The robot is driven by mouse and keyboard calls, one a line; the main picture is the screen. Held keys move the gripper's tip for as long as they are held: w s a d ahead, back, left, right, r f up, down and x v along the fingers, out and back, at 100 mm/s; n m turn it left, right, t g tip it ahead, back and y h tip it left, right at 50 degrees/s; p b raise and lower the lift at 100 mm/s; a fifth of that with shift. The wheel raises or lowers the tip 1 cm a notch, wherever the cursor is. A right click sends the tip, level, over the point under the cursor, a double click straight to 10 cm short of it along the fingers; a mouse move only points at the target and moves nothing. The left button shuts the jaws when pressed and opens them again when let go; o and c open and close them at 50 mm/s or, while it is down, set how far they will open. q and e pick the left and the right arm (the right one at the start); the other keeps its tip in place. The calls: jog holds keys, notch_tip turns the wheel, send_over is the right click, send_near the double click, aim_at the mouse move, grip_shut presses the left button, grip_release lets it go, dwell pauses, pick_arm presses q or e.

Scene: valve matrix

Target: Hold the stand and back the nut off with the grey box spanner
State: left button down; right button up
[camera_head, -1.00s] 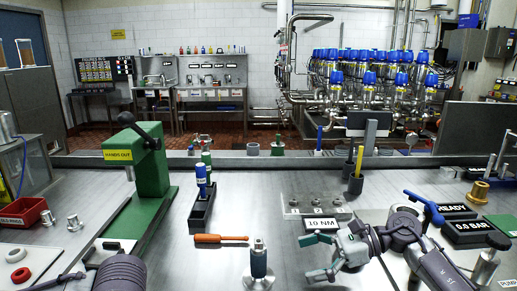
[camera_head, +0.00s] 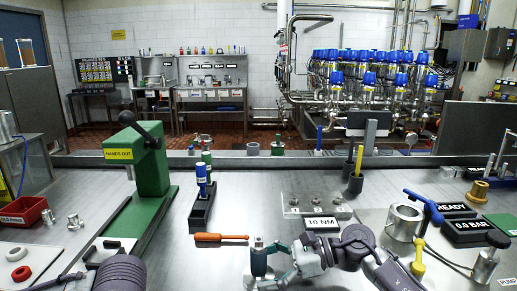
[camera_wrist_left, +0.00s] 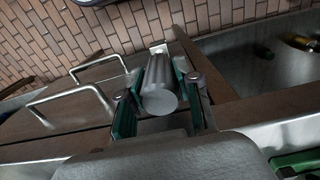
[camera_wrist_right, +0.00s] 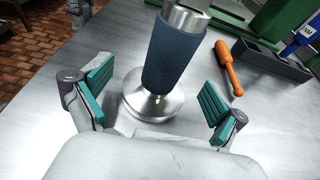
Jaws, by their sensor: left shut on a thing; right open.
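The stand (camera_head: 259,263) is a short upright post with a blue-grey sleeve, silver top and round silver base, at the front middle of the bench in the head view. My right gripper (camera_head: 275,262) is open beside it, coming from the right. In the right wrist view the stand (camera_wrist_right: 170,55) shows between the two spread teal fingers (camera_wrist_right: 150,103), with space on both sides. My left gripper (camera_wrist_left: 160,98) is shut on a grey cylinder (camera_wrist_left: 160,90), which looks like the box spanner. Its fingers are outside the head view. I cannot make out the nut.
An orange-handled tool (camera_head: 220,237) lies behind and left of the stand. A black block (camera_head: 202,207) holds a blue tool. A green press (camera_head: 148,165) stands at left. A plate with studs (camera_head: 315,204), a 10 NM display (camera_head: 322,223) and a silver cylinder (camera_head: 404,222) are to the right.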

jog(key=c, duration=1.5)
jog(key=shift+c, duration=0.2)
